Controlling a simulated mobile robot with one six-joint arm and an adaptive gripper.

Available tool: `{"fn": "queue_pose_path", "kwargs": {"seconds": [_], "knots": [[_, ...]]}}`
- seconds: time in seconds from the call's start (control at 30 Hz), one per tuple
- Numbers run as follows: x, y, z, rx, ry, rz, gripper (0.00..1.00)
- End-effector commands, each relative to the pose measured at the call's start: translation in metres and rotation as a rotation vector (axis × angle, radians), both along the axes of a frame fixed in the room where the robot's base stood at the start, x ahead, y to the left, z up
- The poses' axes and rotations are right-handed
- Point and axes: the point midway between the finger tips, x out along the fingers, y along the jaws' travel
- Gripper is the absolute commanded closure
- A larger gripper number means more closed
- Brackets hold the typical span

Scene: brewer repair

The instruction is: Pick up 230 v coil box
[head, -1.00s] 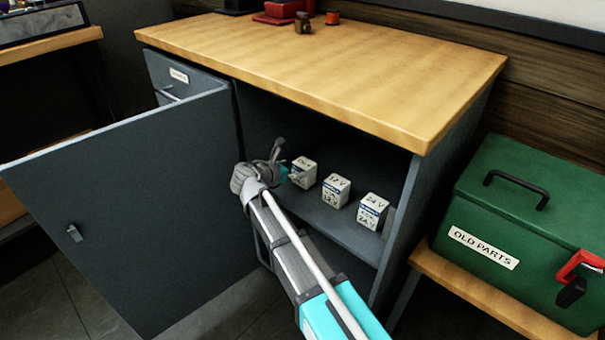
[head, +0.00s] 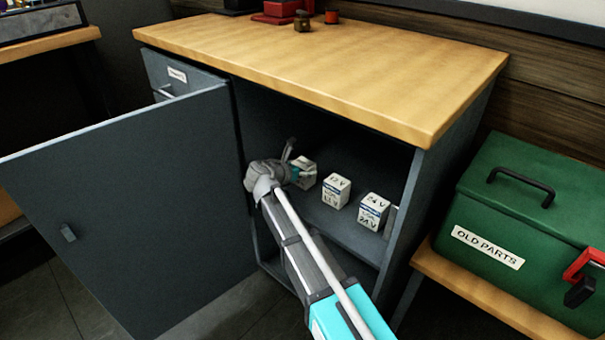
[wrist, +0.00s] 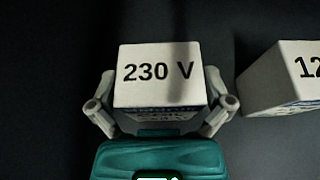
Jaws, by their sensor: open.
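The 230 V coil box (wrist: 160,78) is a small white box with black "230 V" lettering, in the wrist view between the two fingers of my gripper (wrist: 160,105). The fingers are open, one on each side of the box; I cannot tell whether either touches it. In the head view the same box (head: 307,174) stands at the left end of the cabinet shelf, partly hidden by my gripper (head: 290,172).
A 12 V box (head: 336,191) and a 24 V box (head: 373,211) stand to the right on the shelf (head: 345,229). The open cabinet door (head: 130,200) is on the left, the wooden top (head: 330,70) above. A green "OLD PARTS" box (head: 520,205) stands at right.

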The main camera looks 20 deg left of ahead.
Motion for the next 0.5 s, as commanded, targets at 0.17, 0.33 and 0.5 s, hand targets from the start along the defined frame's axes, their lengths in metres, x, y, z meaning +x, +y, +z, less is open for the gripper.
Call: {"fn": "queue_pose_path", "kwargs": {"seconds": [0.17, 0.33, 0.5], "knots": [[-0.0002, 0.0003, 0.0000, 0.000, 0.000, 0.000, 0.07], [-0.0004, 0.0005, 0.0000, 0.000, 0.000, 0.001, 0.39], [-0.0005, 0.0008, 0.0000, 0.000, 0.000, 0.001, 0.71]]}}
